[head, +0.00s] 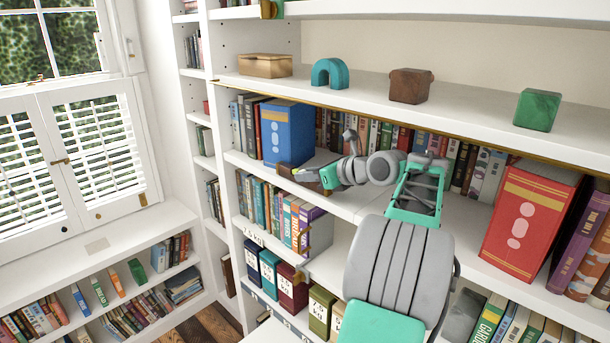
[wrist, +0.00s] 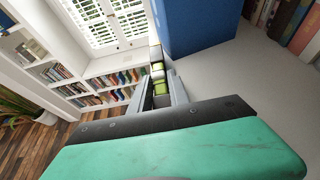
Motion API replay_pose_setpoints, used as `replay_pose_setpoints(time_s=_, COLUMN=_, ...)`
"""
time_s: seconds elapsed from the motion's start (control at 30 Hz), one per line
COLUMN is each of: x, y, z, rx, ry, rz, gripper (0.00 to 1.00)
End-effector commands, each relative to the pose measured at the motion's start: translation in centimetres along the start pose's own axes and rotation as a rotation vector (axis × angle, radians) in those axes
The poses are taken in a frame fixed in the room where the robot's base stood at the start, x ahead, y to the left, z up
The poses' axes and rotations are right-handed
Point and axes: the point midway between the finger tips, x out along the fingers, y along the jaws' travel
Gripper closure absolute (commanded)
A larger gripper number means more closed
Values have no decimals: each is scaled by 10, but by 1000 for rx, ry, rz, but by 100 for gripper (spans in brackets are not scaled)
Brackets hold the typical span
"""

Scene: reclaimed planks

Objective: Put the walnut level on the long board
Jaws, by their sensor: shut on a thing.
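A dark brown wooden piece (head: 302,180), which looks like the walnut level, is at the tip of my gripper (head: 328,177) in the head view. It is just in front of the blue book, over the middle shelf. The gripper hides part of it. In the wrist view my gripper (wrist: 163,92) is closed around a narrow piece with pale and yellow-green parts (wrist: 158,72). Most of that piece is hidden by the fingers. I cannot tell whether it touches the shelf. I cannot pick out a separate long board for certain.
The middle shelf (head: 345,203) has a thick blue book (head: 288,132) at left and a large red book (head: 528,222) at right. The upper shelf (head: 455,103) carries a wooden box (head: 265,66), teal arch (head: 330,73), brown block (head: 410,86) and green cube (head: 537,110), with gaps between them.

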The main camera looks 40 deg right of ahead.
Motion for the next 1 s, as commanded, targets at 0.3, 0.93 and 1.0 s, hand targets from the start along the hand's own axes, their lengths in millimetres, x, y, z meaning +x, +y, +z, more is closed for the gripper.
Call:
replay_pose_setpoints(time_s=0.3, x=0, y=-2, z=-4, rx=3, ry=1, rz=-3, gripper=68)
replay_pose_setpoints(time_s=0.93, x=-38, y=-3, z=-2, rx=2, ry=0, rz=-7, gripper=57)
replay_pose_setpoints(time_s=1.0, x=-53, y=-3, z=-2, rx=3, ry=1, rz=-7, gripper=57)
